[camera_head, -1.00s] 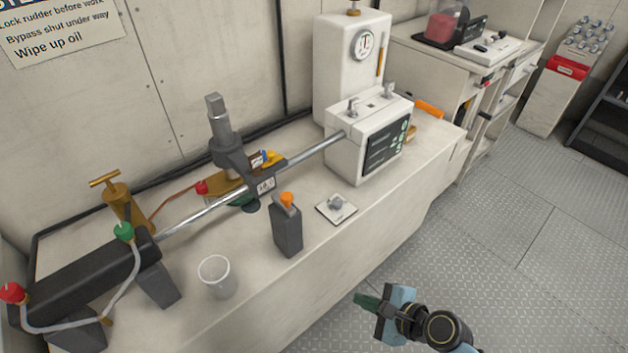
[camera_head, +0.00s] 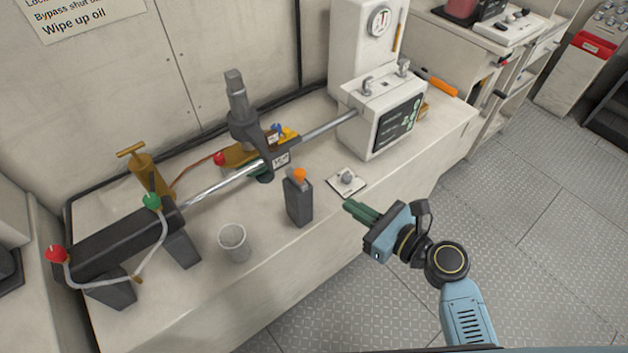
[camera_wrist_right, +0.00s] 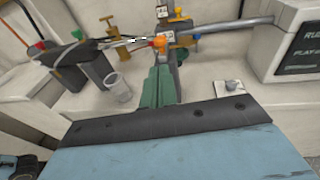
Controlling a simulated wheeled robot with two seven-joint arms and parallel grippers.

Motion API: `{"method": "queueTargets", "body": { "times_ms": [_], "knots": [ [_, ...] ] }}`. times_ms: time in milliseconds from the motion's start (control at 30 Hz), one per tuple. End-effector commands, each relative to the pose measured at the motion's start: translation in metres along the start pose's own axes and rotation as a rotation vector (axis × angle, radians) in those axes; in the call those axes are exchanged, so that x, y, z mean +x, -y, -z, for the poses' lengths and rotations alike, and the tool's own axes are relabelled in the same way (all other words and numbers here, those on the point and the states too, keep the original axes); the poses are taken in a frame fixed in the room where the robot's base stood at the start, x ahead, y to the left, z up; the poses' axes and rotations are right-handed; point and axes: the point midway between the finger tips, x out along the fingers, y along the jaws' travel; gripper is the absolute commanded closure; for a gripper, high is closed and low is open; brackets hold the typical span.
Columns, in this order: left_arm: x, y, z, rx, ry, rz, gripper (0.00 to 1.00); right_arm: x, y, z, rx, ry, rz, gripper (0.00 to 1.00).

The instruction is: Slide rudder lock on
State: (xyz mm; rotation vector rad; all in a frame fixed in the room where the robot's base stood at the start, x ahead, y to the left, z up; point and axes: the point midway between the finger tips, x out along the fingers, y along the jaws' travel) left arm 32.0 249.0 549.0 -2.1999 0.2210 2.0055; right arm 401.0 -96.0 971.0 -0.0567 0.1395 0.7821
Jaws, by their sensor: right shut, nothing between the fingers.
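A dark upright block with an orange top (camera_head: 298,200) stands near the bench's front edge; its orange top also shows in the wrist view (camera_wrist_right: 160,42). A small square plate with a grey knob (camera_head: 346,182) lies to its right. A dark clamp-like fitting with a small label (camera_head: 281,159) sits around the metal rod (camera_head: 222,186). I cannot read which part is the rudder lock. My right gripper (camera_head: 358,211), with green fingers, is shut and empty beside the bench front, right of the block and just below the plate. My left gripper is out of view.
A white box with a dark display (camera_head: 395,125) stands at the rod's right end. A grey cup (camera_head: 234,242), a brass pump (camera_head: 148,172) and a dark cylinder with red and green caps (camera_head: 110,245) are on the left. The metal floor (camera_head: 520,220) on the right is clear.

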Motion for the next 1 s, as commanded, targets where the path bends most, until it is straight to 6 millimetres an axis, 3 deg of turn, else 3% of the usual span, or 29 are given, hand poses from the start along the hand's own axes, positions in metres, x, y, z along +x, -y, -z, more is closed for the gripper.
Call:
{"method": "queueTargets", "body": {
  "times_ms": [300, 500, 700, 1000],
  "knots": [
    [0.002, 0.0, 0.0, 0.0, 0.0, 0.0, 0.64, 0.07, 0.0, -0.001, 0.001, 0.003, -0.001, 1.0],
    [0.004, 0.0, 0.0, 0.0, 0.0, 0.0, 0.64, 0.102, -0.001, -0.001, -0.001, 0.001, -0.002, 1.0],
    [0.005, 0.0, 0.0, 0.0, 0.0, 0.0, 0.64, 0.116, -0.001, 0.0, 0.0, 0.0, -0.001, 1.0],
    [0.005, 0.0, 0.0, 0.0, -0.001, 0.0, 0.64, 0.117, -0.001, 0.0, -0.001, 0.0, -0.001, 1.0]
  ]
}}
